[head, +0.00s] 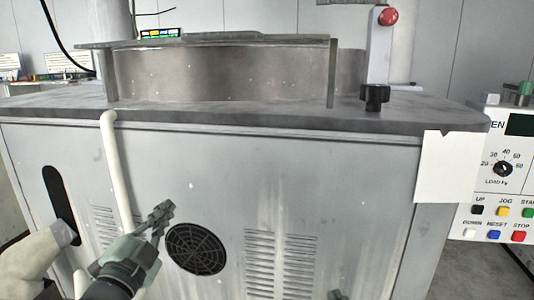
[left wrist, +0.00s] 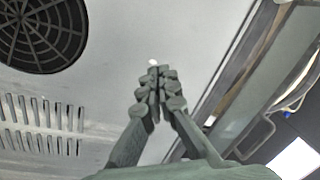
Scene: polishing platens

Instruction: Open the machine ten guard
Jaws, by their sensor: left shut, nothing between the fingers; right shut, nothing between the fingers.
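The machine (head: 150,140) is a grey cabinet with a dark top. On top stands a round metal wall (head: 220,75) under a flat greyish-green cover (head: 215,40), with upright edges at both sides. This looks like the guard, lying level and closed. My left gripper (head: 163,212) is shut and empty, in front of the cabinet face and below the guard, beside the round vent. In the left wrist view its fingertips (left wrist: 157,72) meet. Only a small dark tip of my right gripper (head: 337,294) shows at the bottom edge.
A post with a red button (head: 387,17) and a black knob (head: 376,97) stand right of the guard. A control panel (head: 503,190) is at far right, beside a blank white sheet (head: 455,167). A pale vertical pipe (head: 115,165) runs down the cabinet front, left of the vent (head: 197,249).

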